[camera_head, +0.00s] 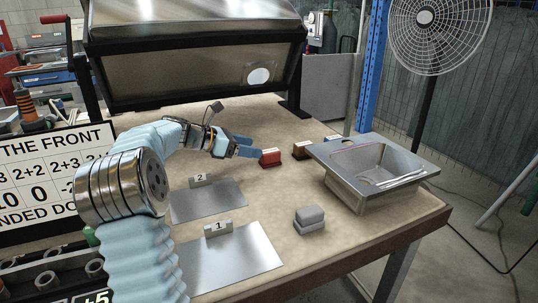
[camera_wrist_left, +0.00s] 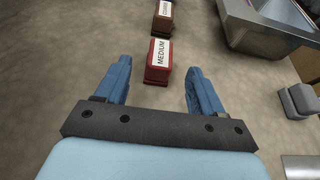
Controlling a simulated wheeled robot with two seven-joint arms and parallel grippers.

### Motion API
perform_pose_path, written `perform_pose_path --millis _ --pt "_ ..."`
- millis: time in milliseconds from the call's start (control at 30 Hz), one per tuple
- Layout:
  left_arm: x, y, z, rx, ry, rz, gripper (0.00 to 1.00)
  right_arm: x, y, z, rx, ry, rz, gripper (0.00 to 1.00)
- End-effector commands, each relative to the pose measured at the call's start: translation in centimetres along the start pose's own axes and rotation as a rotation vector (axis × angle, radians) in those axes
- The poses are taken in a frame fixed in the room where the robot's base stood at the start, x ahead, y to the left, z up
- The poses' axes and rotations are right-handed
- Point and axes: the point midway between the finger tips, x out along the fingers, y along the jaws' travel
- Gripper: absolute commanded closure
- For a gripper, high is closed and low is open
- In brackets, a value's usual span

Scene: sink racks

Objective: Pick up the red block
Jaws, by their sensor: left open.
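The red block (camera_head: 270,158) stands on the tabletop, right in front of my left gripper's fingers. In the left wrist view the red block (camera_wrist_left: 158,64) carries a white label reading "MEDIUM" and lies just beyond and between the fingertips, not held. My left gripper (camera_head: 248,146) is open, with its two blue fingers (camera_wrist_left: 158,78) spread wider than the block. My right gripper is not in view.
A metal sink (camera_head: 335,178) is to the right. Grey blocks (camera_head: 310,217) and metal plates (camera_head: 245,262) numbered 1 and 2 lie nearer.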

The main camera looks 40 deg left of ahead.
Motion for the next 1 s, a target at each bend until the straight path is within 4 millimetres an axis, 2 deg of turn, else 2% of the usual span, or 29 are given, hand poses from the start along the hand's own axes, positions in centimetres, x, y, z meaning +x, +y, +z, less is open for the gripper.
perform_pose_path --millis 133,367,633,733,933,967,1000 --pt "3.1 -0.1 0.1 -0.001 0.000 -0.004 0.32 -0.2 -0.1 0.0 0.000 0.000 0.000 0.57" --pt "5.3 0.0 0.1 0.000 0.000 -0.001 0.32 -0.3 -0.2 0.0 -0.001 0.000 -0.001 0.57" --pt "9.4 -0.2 0.5 0.000 0.001 -0.004 0.32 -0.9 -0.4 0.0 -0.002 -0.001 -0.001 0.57" --pt "10.1 -0.1 0.5 0.001 0.000 -0.001 0.32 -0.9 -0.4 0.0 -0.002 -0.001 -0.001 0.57" --pt "10.2 -0.1 0.4 0.001 0.000 0.000 0.32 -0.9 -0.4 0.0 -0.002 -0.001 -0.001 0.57" --pt "10.2 -0.1 0.4 0.001 0.000 0.000 0.33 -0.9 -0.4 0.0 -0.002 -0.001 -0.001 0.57" --pt "10.2 -0.1 0.4 0.001 0.000 0.000 0.40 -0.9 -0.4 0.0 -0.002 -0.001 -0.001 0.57"
